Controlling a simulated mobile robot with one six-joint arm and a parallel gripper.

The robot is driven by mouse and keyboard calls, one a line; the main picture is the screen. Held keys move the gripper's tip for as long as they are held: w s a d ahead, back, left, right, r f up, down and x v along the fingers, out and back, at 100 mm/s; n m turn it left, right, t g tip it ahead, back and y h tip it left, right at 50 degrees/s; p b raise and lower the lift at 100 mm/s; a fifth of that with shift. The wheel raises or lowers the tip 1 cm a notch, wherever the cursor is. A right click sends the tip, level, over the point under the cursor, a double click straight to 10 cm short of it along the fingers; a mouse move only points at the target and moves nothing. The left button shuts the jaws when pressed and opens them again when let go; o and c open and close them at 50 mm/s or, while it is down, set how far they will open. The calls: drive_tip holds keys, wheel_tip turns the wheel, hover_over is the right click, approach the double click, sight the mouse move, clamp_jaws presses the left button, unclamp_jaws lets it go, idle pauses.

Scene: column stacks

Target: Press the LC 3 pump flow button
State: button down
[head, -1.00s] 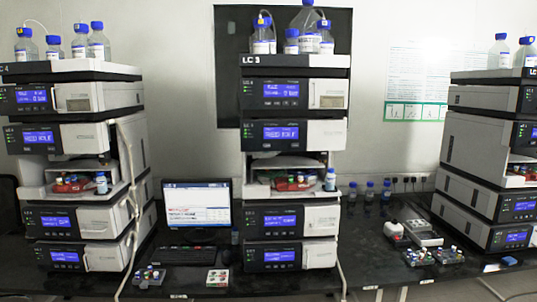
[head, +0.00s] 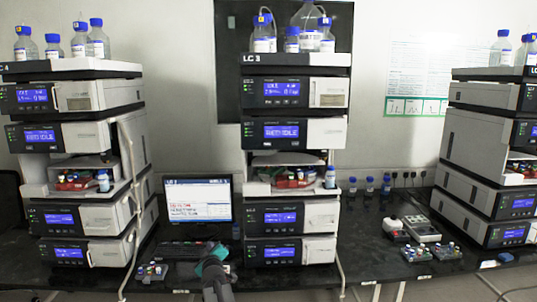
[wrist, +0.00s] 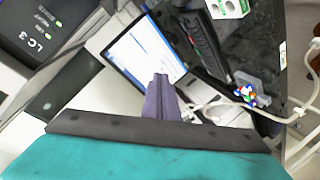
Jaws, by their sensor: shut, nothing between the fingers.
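The LC 3 stack stands in the middle of the head view, with its name on the top tray (head: 300,59). Its uppermost module (head: 327,92) has a lit blue display (head: 282,88) with a row of small buttons (head: 282,102) under it. The button labels are too small to read. My gripper (head: 219,250) is low in front of the bench, left of the stack's lowest module and well below the top module. In the wrist view my gripper (wrist: 160,80) is shut and empty, its fingers over the monitor's picture. A tilted LC 3 module (wrist: 45,30) shows at upper left.
A monitor (head: 198,201) and keyboard (head: 185,250) stand left of the LC 3 stack. Bottles (head: 264,38) sit on its top. The LC 4 stack (head: 95,97) is at left, another stack (head: 470,140) at right. A vial rack (head: 151,272) lies on the bench.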

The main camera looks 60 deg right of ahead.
sight(272, 106)
drive_tip(key=s+d+r+n+t+h+p, duration=0.1)
drive_tip(key=s+d+r+t, duration=0.2)
drive_tip(key=r, duration=0.7)
drive_tip(key=s+d+r+n+h, duration=0.15)
drive_tip(key=d+r, duration=0.25)
drive_tip(key=r, duration=0.5)
drive_tip(key=s+d+r+n+t+h+p, duration=0.1)
drive_tip(key=s+d+r+n+t, duration=0.2)
drive_tip(key=r, duration=0.7)
drive_tip(key=s+r+n+t+y+p, duration=0.1)
drive_tip(key=s+r+n, duration=0.4)
drive_tip(key=r, duration=0.8)
drive_tip(key=s+r+n+t+y+p, duration=0.1)
drive_tip(key=s+r+n+t+y, duration=0.3)
drive_tip(key=s+r, duration=0.6)
wheel_tip(272, 106, up, 3)
drive_tip(key=shift+s+d+r+n+t+y+p, duration=0.1)
drive_tip(key=shift+s+d+n+t+y+p, duration=0.05)
drive_tip(key=shift+d+n+t+y+p, duration=0.3)
drive_tip(key=shift+d, duration=0.1)
drive_tip(key=shift+w+d+b, duration=0.3)
drive_tip(key=shift+w+d, duration=0.55)
drive_tip(key=shift+d, duration=0.3)
drive_tip(key=shift+w+d+b, duration=0.35)
drive_tip(key=shift+w+d, duration=0.55)
drive_tip(key=shift+d, duration=0.3)
drive_tip(key=shift+w+d+b, duration=0.3)
drive_tip(key=shift+w+d, duration=0.55)
drive_tip(key=shift+d, duration=0.3)
drive_tip(key=shift+w+d, duration=0.15)
